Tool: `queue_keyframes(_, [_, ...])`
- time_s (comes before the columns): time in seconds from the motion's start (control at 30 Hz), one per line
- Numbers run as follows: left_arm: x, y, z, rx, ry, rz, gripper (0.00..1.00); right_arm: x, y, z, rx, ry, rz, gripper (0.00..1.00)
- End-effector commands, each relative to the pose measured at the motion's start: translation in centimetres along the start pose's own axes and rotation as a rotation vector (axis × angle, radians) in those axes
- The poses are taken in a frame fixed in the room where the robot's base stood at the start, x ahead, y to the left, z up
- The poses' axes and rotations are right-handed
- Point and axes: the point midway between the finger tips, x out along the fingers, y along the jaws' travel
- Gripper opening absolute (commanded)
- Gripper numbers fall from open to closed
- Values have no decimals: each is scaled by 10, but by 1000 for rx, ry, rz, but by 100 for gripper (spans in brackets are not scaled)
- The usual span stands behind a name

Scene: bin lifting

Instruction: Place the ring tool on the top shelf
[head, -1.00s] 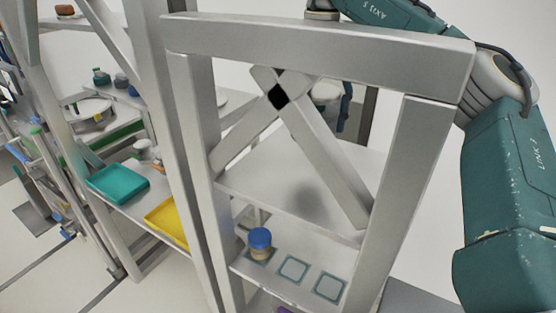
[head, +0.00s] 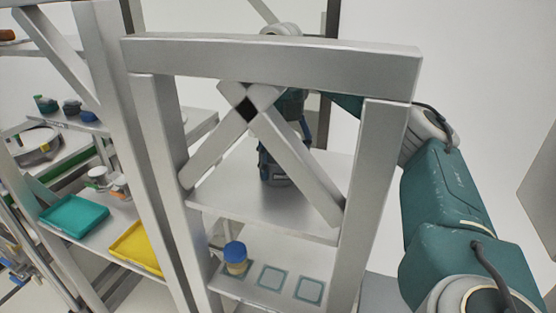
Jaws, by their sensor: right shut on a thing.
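The grey shelf rack stands in the middle of the head view. Its upper board (head: 228,197) shows behind the X-shaped brace. My right arm comes in from the right and reaches behind the rack's top beam. My right gripper (head: 276,172), dark blue-grey, is low over the upper board, partly covered by the brace. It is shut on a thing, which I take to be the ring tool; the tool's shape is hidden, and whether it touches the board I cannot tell. My left gripper is not in view.
The rack's top beam (head: 270,62) and diagonal brace (head: 300,165) stand between the camera and the upper board. A blue-lidded jar (head: 235,258) stands on the lower board beside outlined squares. A teal tray (head: 73,216) and yellow tray (head: 138,248) are at left.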

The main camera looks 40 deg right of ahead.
Motion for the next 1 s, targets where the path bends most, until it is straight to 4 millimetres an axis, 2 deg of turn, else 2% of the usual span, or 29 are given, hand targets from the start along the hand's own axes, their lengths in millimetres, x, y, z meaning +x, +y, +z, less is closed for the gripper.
queue_keyframes(0.2, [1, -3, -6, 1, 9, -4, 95, 0, 0, 0, 1, -1, 3, 18])
queue_keyframes(0.23, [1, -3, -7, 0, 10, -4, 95, 1, 0, 0, 1, 0, 0, 80])
queue_keyframes(0.3, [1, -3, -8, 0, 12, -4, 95, 1, 0, 0, 1, 0, 0, 94])
queue_keyframes(0.73, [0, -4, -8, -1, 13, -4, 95, -5, 2, 0, 0, -2, 2, 95])
queue_keyframes(0.93, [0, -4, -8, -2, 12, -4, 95, -26, 9, -3, -9, -5, 5, 95])
queue_keyframes(1.0, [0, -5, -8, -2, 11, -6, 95, -38, 20, -8, -19, -5, 5, 95])
